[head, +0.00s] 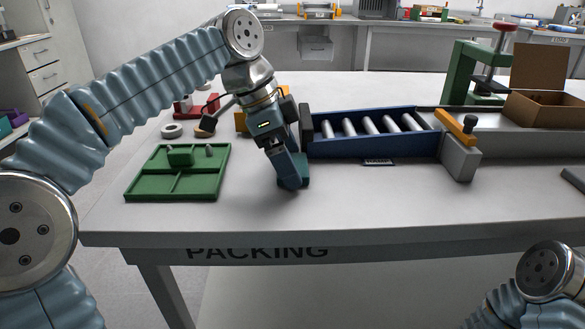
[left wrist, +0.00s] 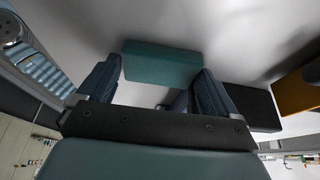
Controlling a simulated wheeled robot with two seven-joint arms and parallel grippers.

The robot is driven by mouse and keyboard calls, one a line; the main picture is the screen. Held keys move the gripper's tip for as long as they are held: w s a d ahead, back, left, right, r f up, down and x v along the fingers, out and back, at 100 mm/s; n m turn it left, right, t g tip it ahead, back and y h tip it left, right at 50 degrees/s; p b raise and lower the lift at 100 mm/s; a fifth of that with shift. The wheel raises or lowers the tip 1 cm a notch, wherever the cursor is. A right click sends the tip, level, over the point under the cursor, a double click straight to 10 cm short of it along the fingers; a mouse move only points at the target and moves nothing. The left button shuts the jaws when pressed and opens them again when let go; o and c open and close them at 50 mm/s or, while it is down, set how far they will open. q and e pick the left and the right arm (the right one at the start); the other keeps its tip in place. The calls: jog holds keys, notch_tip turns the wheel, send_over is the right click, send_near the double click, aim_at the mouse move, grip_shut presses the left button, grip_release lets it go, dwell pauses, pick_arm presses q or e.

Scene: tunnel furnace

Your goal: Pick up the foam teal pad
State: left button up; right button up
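The teal pad (left wrist: 162,64) lies on the table, a small flat block just beyond and between the fingertips in the left wrist view. In the head view, only a dark teal part of it (head: 304,172) shows behind my fingers. My left gripper (head: 292,183) points down at it, low over the table. In the left wrist view its two fingers (left wrist: 160,78) stand wide apart, one near each end of the pad; I cannot tell if they touch it. My right gripper is out of view; only part of that arm shows at the lower right.
A green divided tray (head: 142,196) sits left of the gripper. A blue roller conveyor (head: 372,151) stands close on the right, with a grey and orange stop (head: 460,158). A cardboard box (head: 545,110) and green press (head: 462,75) are farther right. The front table strip is clear.

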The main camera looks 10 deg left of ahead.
pick_arm(q)
jog(key=c, duration=0.6)
